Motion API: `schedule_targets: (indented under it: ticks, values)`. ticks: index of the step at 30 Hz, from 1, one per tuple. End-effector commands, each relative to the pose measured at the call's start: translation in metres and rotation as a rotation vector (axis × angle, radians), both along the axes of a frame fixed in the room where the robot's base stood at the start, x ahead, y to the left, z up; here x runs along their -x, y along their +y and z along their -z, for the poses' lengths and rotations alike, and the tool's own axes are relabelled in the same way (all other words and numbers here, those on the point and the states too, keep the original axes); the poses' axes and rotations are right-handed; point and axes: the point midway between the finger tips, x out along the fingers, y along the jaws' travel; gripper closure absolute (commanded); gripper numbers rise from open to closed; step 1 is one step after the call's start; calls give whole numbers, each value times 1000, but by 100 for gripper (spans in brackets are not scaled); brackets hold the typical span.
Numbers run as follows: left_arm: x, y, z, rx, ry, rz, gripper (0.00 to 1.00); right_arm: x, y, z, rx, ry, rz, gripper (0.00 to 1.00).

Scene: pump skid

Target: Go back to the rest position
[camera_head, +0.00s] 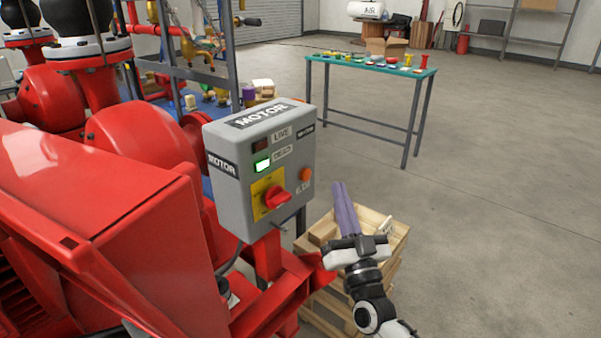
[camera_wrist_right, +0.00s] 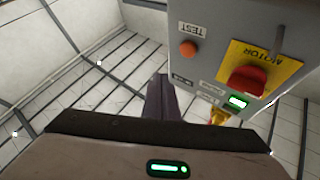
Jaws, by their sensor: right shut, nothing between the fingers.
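My right gripper (camera_head: 340,188) is shut and empty. Its two long purple-grey fingers lie together and point up and away, just right of the grey motor control box (camera_head: 228,165). I see a gap between the fingers and the box in the head view. In the right wrist view the shut fingers (camera_wrist_right: 160,98) show beside the box (camera_wrist_right: 195,75), which appears upside down. The box has a red rotary switch (camera_head: 277,197) on a yellow plate, an orange button (camera_head: 305,174), a dark red lamp (camera_head: 260,145) and a lit green lamp (camera_head: 262,165). My left gripper is out of view.
A stack of wooden crates (camera_head: 325,232) stands below and behind my right gripper. Red pump machinery (camera_head: 110,220) fills the left. A teal-topped table (camera_head: 425,73) with small coloured parts stands at the back. The concrete floor (camera_head: 500,200) on the right is clear.

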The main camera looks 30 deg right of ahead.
Motion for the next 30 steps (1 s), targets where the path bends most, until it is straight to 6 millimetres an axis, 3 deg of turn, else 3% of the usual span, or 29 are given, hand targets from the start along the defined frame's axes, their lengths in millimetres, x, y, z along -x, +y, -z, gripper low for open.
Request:
schedule_targets:
  ticks: [8, 11, 14, 20, 24, 27, 30]
  values:
    - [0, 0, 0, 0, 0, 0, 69, 1, 7, 8, 4, 26, -18, 100]
    - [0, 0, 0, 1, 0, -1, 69, 5, 30, 35, 25, 119, -80, 100]
    - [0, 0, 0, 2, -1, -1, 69, 20, 68, 83, 55, 284, -182, 100]
    - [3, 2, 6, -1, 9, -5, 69, 90, 144, 196, 109, 692, -376, 100]
    - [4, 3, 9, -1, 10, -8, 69, 158, 177, 260, 132, 965, -457, 100]
    - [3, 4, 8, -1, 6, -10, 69, 202, 189, 289, 145, 1118, -486, 100]
    - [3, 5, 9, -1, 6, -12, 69, 233, 194, 307, 152, 1222, -497, 100]
